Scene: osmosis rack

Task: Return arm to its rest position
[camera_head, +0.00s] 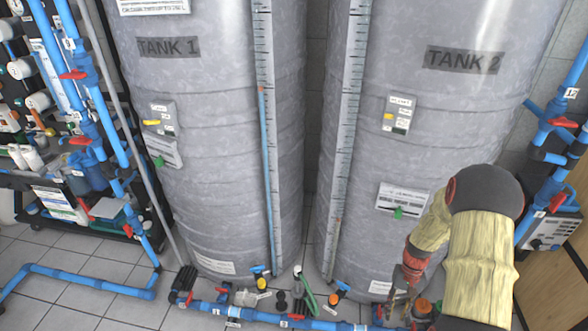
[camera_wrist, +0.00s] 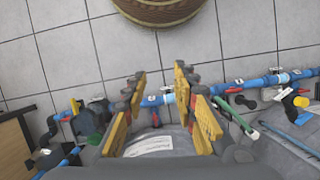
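My arm comes in at the right of the head view, in front of Tank 2 (camera_head: 462,130), and reaches down. My gripper (camera_head: 398,303) is low, near the foot of Tank 2 and close to the blue floor pipe (camera_head: 262,315). In the wrist view my gripper (camera_wrist: 158,88) has its yellow fingers spread apart, with nothing held between them. The floor pipe (camera_wrist: 262,82) shows beyond the fingertips in that view. I cannot tell whether the fingers touch any pipe or valve.
Tank 1 (camera_head: 200,140) stands left of Tank 2. Blue pipes with red valves rise at the left (camera_head: 92,100) and right (camera_head: 545,150). A wooden panel (camera_head: 545,265) is at the lower right. Tiled floor (camera_head: 60,312) is open at the lower left.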

